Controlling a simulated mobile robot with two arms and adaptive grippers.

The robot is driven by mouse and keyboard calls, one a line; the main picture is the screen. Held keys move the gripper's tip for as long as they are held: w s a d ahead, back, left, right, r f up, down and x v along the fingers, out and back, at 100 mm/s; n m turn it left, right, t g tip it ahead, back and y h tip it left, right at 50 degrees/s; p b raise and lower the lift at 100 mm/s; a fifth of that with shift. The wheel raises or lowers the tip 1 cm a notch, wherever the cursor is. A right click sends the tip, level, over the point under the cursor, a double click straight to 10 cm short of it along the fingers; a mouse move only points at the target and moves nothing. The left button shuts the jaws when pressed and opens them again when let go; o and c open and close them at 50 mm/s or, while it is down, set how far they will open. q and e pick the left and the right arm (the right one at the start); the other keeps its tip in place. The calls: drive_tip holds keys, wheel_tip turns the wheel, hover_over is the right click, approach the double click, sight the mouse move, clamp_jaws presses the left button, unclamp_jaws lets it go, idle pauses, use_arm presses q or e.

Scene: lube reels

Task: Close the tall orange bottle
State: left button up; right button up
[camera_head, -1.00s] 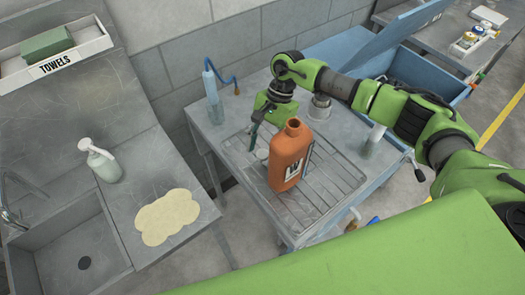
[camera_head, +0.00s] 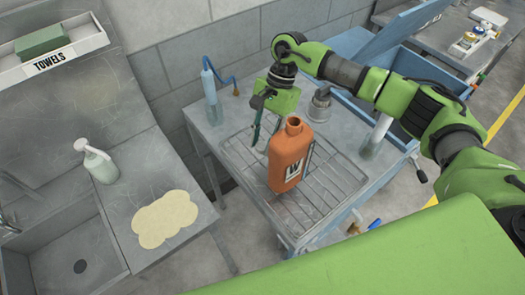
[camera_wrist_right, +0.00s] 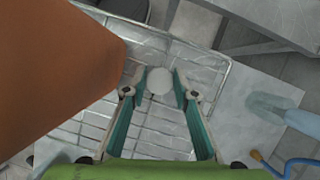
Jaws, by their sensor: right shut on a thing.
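The tall orange bottle (camera_head: 290,158) stands upright on the wire rack (camera_head: 334,190), with its neck open and no cap on it. My right gripper (camera_head: 257,140) is beside and behind the bottle, pointing down. In the right wrist view, my right gripper (camera_wrist_right: 158,84) is shut on a round whitish cap (camera_wrist_right: 158,80) between its fingertips, over the rack. The orange bottle fills the left of that view (camera_wrist_right: 55,75), close beside the fingers. In the head view the cap is too small to make out clearly. My left gripper is not in view.
A blue-tinted squeeze bottle (camera_head: 211,95) stands behind the rack. A metal canister (camera_head: 320,104) and a clear bottle (camera_head: 376,140) stand to the right.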

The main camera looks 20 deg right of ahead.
sight(262, 145)
wheel_tip(262, 145, up, 6)
drive_tip(key=shift+b, duration=0.95)
